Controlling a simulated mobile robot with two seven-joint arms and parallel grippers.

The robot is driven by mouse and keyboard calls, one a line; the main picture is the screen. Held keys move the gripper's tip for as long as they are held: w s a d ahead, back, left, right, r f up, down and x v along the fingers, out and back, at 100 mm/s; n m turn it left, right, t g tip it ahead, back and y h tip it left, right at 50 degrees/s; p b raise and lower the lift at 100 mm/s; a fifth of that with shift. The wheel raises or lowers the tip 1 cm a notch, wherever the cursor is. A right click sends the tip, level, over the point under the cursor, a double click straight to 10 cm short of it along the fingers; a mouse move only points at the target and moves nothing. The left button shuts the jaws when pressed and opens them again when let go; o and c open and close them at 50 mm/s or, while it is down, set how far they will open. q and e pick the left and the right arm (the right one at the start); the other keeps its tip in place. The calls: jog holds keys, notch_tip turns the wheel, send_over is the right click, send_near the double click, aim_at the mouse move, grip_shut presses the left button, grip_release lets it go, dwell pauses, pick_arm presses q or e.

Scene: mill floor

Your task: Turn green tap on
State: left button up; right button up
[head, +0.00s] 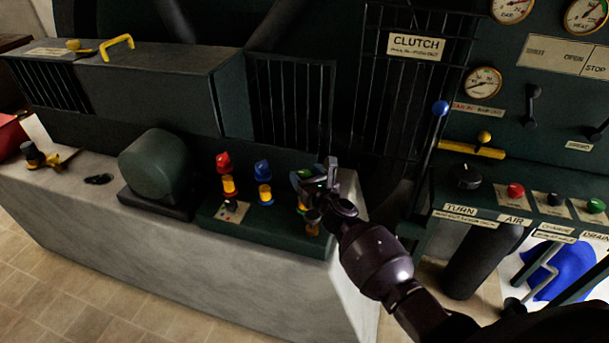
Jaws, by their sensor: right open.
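The green tap (306,173) is the rightmost of three taps on a dark green base on the stone ledge. Its green handle shows only in part between the fingers. Its yellow body shows in small pieces below, mostly hidden by my gripper. My right gripper (316,179) is open at the green handle, with its fingers around or just beside it. I cannot tell whether they touch. My left gripper is not in view.
The red tap (223,163) and blue tap (263,167) stand close to the left. A rounded green housing (155,165) sits farther left. A control panel with a blue-knobbed lever (440,108) and a red button (515,190) stands to the right.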

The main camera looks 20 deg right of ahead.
jog(key=shift+w+a, duration=0.1)
jog(key=shift+w, duration=0.4)
jog(key=c, duration=0.9)
jog(key=shift+o, duration=0.2)
